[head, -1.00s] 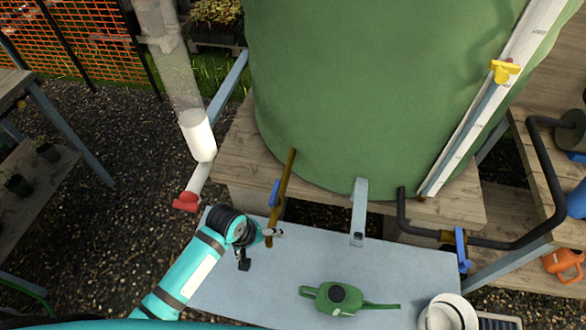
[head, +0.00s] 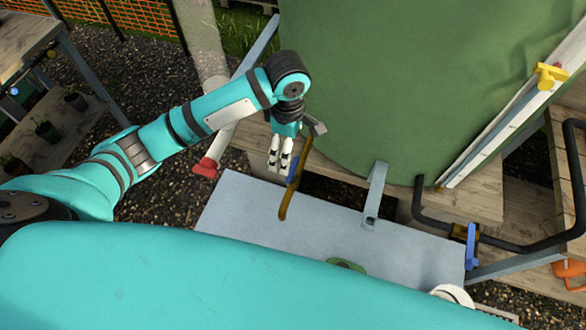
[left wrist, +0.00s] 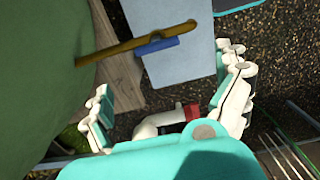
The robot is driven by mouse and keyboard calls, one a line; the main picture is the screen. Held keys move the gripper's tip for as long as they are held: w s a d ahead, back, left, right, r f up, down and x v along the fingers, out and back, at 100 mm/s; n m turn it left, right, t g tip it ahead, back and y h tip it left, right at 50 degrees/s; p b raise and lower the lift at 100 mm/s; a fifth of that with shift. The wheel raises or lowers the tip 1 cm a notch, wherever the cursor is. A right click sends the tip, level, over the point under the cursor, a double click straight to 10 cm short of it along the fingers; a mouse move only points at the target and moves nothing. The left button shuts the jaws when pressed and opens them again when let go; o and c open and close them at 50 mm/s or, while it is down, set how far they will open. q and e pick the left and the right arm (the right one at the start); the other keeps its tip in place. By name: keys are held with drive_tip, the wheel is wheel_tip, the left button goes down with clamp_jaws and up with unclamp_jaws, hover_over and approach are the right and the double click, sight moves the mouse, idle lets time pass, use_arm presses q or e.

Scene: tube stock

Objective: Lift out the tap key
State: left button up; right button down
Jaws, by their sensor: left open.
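No loose tap key can be made out with certainty. The lever also shows in the left wrist view (left wrist: 157,47). My left gripper (head: 280,166) points down close to the lever in the head view. In the left wrist view its fingers (left wrist: 168,105) are apart with nothing held. The pipe lies off to one side of them there. My right gripper is not in view.
The green tank (head: 400,80) stands on a wooden platform behind the grey table (head: 240,205). A white pipe with a red end (head: 205,167) stands left. A grey bracket (head: 375,195) and a black pipe with a blue lever (head: 471,245) are right. My teal arm covers the foreground.

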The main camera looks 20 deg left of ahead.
sight(292, 167)
use_arm(q)
wheel_tip(292, 167, down, 7)
drive_tip(key=shift+w+f+p, duration=0.1)
drive_tip(key=shift+f+p, duration=0.05)
drive_tip(key=shift+p, duration=0.2)
drive_tip(key=shift+w+d+f+p, duration=0.1)
drive_tip(key=shift+d+f+p, duration=0.15)
drive_tip(key=shift+f, duration=1.15)
drive_tip(key=shift+d+f+p, duration=0.15)
drive_tip(key=shift+f+p, duration=0.1)
drive_tip(key=shift+f, duration=1.1)
drive_tip(key=c, duration=1.2)
